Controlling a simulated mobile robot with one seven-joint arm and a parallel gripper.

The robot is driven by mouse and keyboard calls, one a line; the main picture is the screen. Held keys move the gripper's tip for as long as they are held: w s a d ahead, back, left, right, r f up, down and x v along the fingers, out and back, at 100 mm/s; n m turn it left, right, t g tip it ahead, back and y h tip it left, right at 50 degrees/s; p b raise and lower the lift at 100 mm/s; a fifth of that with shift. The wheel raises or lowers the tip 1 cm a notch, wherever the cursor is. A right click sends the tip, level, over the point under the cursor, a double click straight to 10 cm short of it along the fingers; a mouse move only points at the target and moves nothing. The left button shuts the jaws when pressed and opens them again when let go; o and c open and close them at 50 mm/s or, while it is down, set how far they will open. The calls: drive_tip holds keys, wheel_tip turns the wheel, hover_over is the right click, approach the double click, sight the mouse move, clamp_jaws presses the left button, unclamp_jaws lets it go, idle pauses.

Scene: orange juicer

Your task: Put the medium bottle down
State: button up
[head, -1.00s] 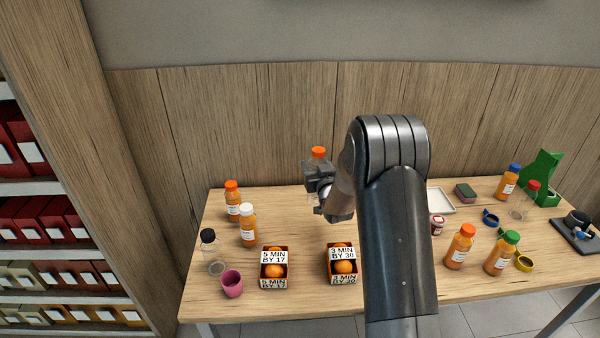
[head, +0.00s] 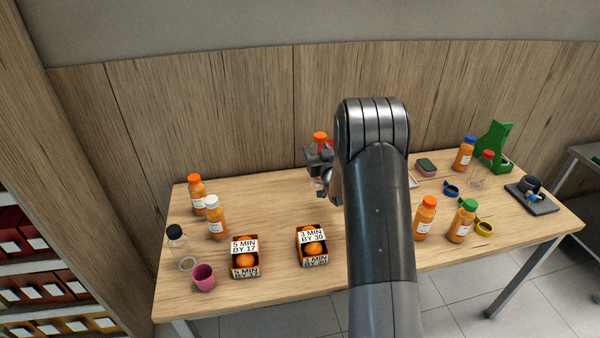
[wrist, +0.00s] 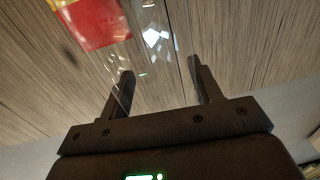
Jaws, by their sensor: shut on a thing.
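My gripper (head: 318,161) is shut on a clear bottle with an orange cap (head: 320,137), taken to be the medium bottle. It is near the back of the wooden table, left of my arm. The bottle looks upright and empty. The gripper hides its middle, and I cannot tell whether its base touches the table. In the wrist view the see-through bottle (wrist: 152,40) stands between the two fingers (wrist: 161,70), with its outline faint.
Filled orange bottles (head: 216,217), a black-capped clear bottle (head: 178,247), a pink cup (head: 204,278) and two orange boxes (head: 245,257) (head: 312,246) stand left and front. More bottles (head: 425,217) and a green stand (head: 495,147) are right. The table's (head: 270,205) back-left middle is clear.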

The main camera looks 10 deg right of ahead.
drive_tip(key=w+a+f, duration=0.3)
drive_tip(key=a+f, duration=0.2)
drive_tip(key=f, duration=0.2)
drive_tip(key=shift+w+a+f, duration=0.15)
drive_tip(key=shift+w+f, duration=0.05)
drive_tip(key=shift+f, duration=0.25)
drive_tip(key=o, duration=0.9)
drive_tip(key=shift+o, duration=0.2)
